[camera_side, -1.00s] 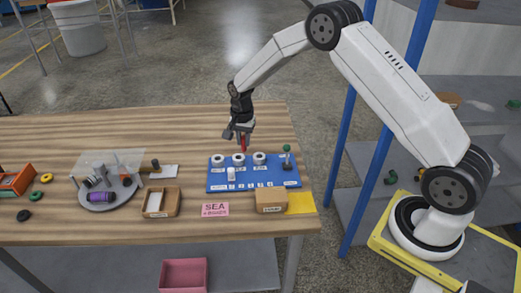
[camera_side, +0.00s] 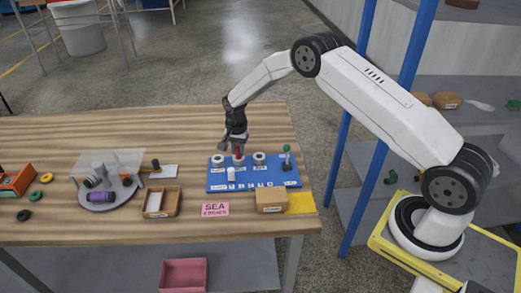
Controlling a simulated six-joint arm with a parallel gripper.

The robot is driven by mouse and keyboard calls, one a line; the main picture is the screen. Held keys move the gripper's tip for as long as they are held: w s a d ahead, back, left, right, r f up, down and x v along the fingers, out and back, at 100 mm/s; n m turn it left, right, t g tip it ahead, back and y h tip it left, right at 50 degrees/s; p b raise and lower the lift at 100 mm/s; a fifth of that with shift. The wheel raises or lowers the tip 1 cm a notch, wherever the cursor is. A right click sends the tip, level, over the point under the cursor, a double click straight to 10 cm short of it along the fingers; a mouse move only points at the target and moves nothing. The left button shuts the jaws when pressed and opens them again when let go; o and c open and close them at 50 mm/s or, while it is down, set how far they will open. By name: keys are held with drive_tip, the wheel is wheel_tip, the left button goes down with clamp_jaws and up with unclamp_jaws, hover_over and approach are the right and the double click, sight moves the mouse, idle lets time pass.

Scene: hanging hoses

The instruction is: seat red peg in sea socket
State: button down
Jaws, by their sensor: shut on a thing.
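My gripper (camera_side: 232,146) is shut on the red peg (camera_side: 240,151), which points down over the blue board (camera_side: 272,184). The peg's lower end is at the middle white ring socket (camera_side: 239,161); I cannot tell whether it is inside it or just above. Other white ring sockets stand to the left (camera_side: 218,160) and right (camera_side: 259,158). The small labels by the sockets are too small to read. A pink card (camera_side: 215,209) reading "SEA" lies in front of the board.
A green-topped peg (camera_side: 287,150) stands at the board's right, and a white piece (camera_side: 231,174) stands on its front. A cardboard box (camera_side: 271,201), a wooden tray (camera_side: 160,202) and a round grey tray (camera_side: 102,203) with parts are nearby. The table behind the board is clear.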

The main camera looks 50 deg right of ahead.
sight(238, 147)
drive_tip(key=shift+f, duration=0.45)
drive_tip(key=shift+f, duration=0.1)
drive_tip(key=c, duration=0.6)
unclamp_jaws()
drive_tip(key=shift+o, duration=0.2)
wheel_tip(238, 147, up, 12)
idle(0.4)
